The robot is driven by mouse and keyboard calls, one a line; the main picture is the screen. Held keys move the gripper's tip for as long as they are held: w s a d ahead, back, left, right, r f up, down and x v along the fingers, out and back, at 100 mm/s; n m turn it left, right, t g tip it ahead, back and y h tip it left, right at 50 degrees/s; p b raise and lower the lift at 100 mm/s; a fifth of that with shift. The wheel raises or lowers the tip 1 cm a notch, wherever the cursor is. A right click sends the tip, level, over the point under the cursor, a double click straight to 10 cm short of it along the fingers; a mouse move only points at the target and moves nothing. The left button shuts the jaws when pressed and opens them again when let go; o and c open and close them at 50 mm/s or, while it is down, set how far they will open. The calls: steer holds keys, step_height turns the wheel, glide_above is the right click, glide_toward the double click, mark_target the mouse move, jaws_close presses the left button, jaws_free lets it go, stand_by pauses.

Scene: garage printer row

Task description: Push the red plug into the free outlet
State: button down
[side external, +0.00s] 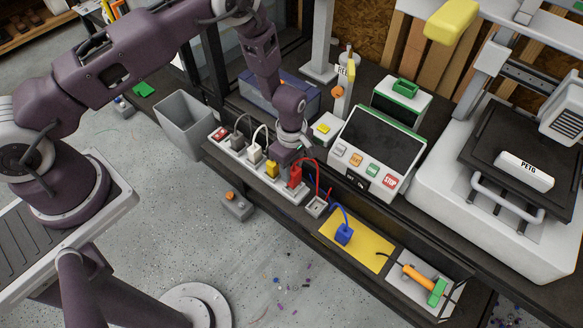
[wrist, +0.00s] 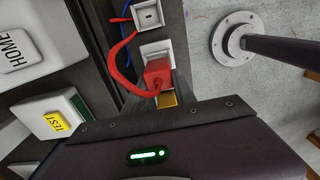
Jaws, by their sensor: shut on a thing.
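The red plug (side external: 295,177) is at the near right end of the white power strip (side external: 304,195), its red cord looping right. My gripper (side external: 288,163) points down at that end and is shut on the red plug, which also shows in the wrist view (wrist: 157,72). The plug hides the strip face under it, so I cannot tell whether its prongs are in an outlet. A yellow plug (side external: 272,169) stands close beside it in the strip; it also shows in the wrist view (wrist: 168,99). The fingertips are mostly hidden in both views.
White (side external: 255,154) and dark (side external: 238,141) plugs fill the strip farther left, near a red switch (side external: 220,133). A small outlet box (side external: 316,207) is just right of the strip. A blue plug (side external: 344,234) rests on a yellow mat (side external: 372,256). A control panel (side external: 378,140) stands behind.

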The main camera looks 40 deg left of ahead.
mark_target(292, 168)
steer(key=shift+f, duration=1.35)
stand_by(0.4)
steer(key=c, duration=0.9)
jaws_free()
steer(key=shift+r, duration=0.1)
step_height(292, 168, up, 7)
steer(key=shift+f, duration=0.1)
